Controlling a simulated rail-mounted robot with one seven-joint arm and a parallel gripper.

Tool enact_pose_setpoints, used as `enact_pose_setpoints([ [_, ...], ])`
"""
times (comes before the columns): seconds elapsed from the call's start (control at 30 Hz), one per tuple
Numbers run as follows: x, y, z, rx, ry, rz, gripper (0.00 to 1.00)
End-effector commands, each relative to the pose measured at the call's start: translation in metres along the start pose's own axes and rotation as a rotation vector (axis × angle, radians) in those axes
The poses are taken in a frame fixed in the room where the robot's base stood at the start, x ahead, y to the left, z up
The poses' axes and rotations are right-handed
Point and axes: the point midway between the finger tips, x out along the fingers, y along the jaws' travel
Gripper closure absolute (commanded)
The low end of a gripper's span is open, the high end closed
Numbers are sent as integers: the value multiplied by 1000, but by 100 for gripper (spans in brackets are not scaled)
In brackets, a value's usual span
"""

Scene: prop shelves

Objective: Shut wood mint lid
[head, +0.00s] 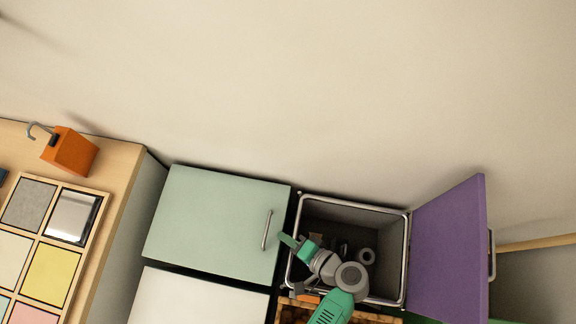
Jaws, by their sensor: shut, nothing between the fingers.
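The mint lid (212,220) is a flat pale green panel left of the open bin, with a metal bar handle (267,230) near its right edge. It lies flat and looks shut; I cannot see whether a small gap remains at its edge. My gripper (287,240) is teal, shut and empty. Its tip is just right of the mint lid's right edge, close to the handle, over the left rim of the bin. I cannot tell whether it touches the lid.
An open grey bin (401,235) with a metal rim holds a grey ring (366,256) and other small things. A purple lid (447,250) stands open at its right. A white panel (195,298) lies below the mint lid. An orange block (70,152) and tile tray (40,240) are left.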

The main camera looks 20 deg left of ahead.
Motion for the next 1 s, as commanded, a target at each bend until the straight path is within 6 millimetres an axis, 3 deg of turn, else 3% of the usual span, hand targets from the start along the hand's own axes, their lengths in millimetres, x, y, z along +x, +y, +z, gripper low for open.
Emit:
enact_pose_setpoints([
  [0.03, 3, 12, 4, 12, -2, 21, 100],
  [0.17, -2, 3, 4, 11, -2, 20, 100],
  [0.37, -26, -44, 2, 5, -1, 6, 100],
  [0.43, -43, -35, 1, 5, 4, 6, 100],
  [0.7, -104, -38, 1, 2, 0, 3, 100],
  [1.0, -120, -38, 2, 0, -3, 1, 100],
])
